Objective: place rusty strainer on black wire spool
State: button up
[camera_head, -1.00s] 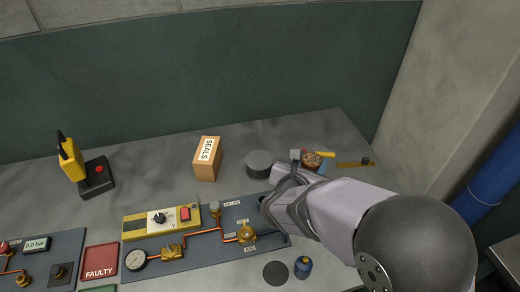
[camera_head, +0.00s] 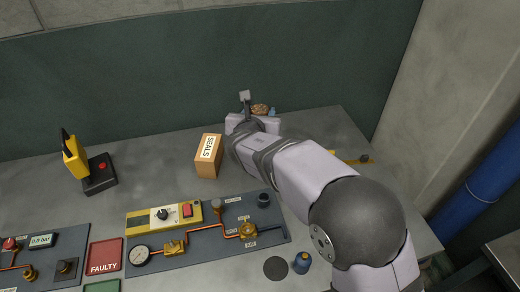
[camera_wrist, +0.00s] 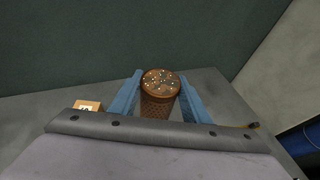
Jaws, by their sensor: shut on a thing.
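The rusty strainer (camera_wrist: 159,100) is a brown mesh cylinder with a speckled top. It stands upright between the blue fingers of my gripper (camera_wrist: 158,97). In the head view the strainer (camera_head: 259,109) shows only as a small brown patch between the fingertips of my gripper (camera_head: 259,111), beyond the wrist. My gripper is shut on it. I cannot make out the black wire spool now. A dark grey cylinder, possibly the spool, showed right of the seals box earlier; my arm covers that spot now.
The SEALS box (camera_head: 208,156) stands just left of my wrist. A panel with copper pipes (camera_head: 275,230), a dark disc (camera_head: 276,268) and a blue bottle (camera_head: 302,262) lie nearer. A yellow tool (camera_head: 76,160) stands at left. The right wall (camera_head: 440,110) bounds the bench.

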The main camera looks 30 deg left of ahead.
jog(key=shift+f+p, duration=0.45)
jog(key=shift+f, duration=4.2)
jog(key=shift+f, duration=0.2)
jog(key=o, duration=1.2)
jog(key=shift+r, duration=0.1)
jog(key=shift+r, duration=0.15)
jog(key=shift+s+d, duration=0.1)
jog(key=shift+s, duration=0.2)
jog(key=b+v, duration=0.3)
jog(key=v, duration=0.8)
jog(key=shift+r, duration=0.2)
